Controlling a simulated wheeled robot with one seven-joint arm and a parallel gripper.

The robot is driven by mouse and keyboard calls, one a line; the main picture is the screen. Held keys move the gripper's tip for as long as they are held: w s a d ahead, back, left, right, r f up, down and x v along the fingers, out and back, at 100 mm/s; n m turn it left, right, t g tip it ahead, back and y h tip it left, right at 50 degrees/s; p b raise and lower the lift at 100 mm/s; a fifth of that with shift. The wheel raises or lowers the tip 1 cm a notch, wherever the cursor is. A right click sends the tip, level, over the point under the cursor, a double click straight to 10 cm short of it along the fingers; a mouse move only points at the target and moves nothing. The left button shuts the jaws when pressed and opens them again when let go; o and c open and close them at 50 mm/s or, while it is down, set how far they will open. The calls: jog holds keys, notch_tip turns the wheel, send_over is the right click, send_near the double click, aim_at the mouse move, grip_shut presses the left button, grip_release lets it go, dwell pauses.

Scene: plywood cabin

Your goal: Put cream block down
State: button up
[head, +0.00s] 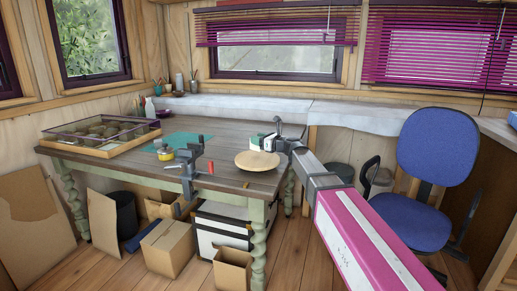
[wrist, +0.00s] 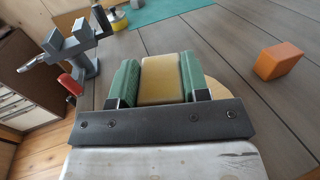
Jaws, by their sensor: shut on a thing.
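My gripper (wrist: 159,66) has its green fingers closed on both sides of the cream block (wrist: 160,82), a yellowish block with rounded edges. In the head view my gripper (head: 268,143) is over the back of a round wooden board (head: 257,162) on the table. The board's edge also shows right of the fingers in the wrist view (wrist: 236,92). The block's underside is hidden, so I cannot tell whether it touches the board.
An orange block (wrist: 278,61) lies on the table (wrist: 236,45), right of the board. A grey vise (head: 188,165) with a red handle (wrist: 71,85) is at the left. A green mat (head: 185,144), yellow-topped pot (head: 165,153) and glass-topped case (head: 100,135) are farther left.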

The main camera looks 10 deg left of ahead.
aim_at(258, 147)
jog(key=shift+f, duration=2)
jog(key=shift+f, duration=0.1)
jog(key=o, duration=0.9)
jog(key=shift+o, duration=0.2)
jog(key=shift+s+d, duration=0.1)
jog(key=v, duration=1.1)
jog(key=shift+s+d, duration=0.1)
jog(key=shift+d, duration=0.25)
